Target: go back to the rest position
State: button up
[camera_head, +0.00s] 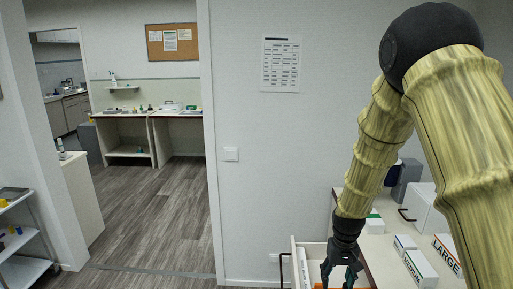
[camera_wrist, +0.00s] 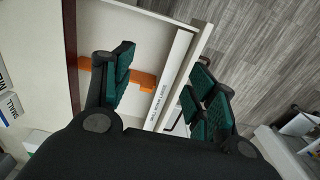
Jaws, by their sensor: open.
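My gripper (camera_head: 339,276) hangs at the lower middle right of the head view, fingers pointing down, above an open drawer (camera_head: 297,250). An orange object (camera_wrist: 144,81) lies in the drawer, partly hidden by a finger. I cannot tell how high the fingers are above the drawer.
The counter (camera_head: 385,262) on the right holds small boxes (camera_head: 420,267), one marked LARGE (camera_head: 446,256), and a white case with a dark handle (camera_head: 425,207). A shelf cart (camera_head: 22,240) stands at far left. Open floor (camera_head: 160,215) leads through the doorway.

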jog(key=s+f+b, duration=0.3)
jog(key=s+f, duration=0.6)
jog(key=f, duration=0.4)
jog(key=s+f+b, duration=0.2)
jog(key=s+f, duration=0.6)
jog(key=f, duration=0.4)
jog(key=s+f+b, duration=0.1)
jog(key=s+f, duration=0.2)
jog(key=s, duration=0.4)
jog(key=s+a+f+b, duration=0.1)
jog(key=s+f+b, duration=0.1)
jog(key=s+f, duration=0.2)
jog(key=s+a+f+b, duration=0.1)
jog(key=s+f, duration=0.3)
jog(key=s, duration=0.6)
jog(key=shift+f+b, duration=0.15)
jog(key=shift+b, duration=0.15)
jog(key=shift+d, duration=0.1)
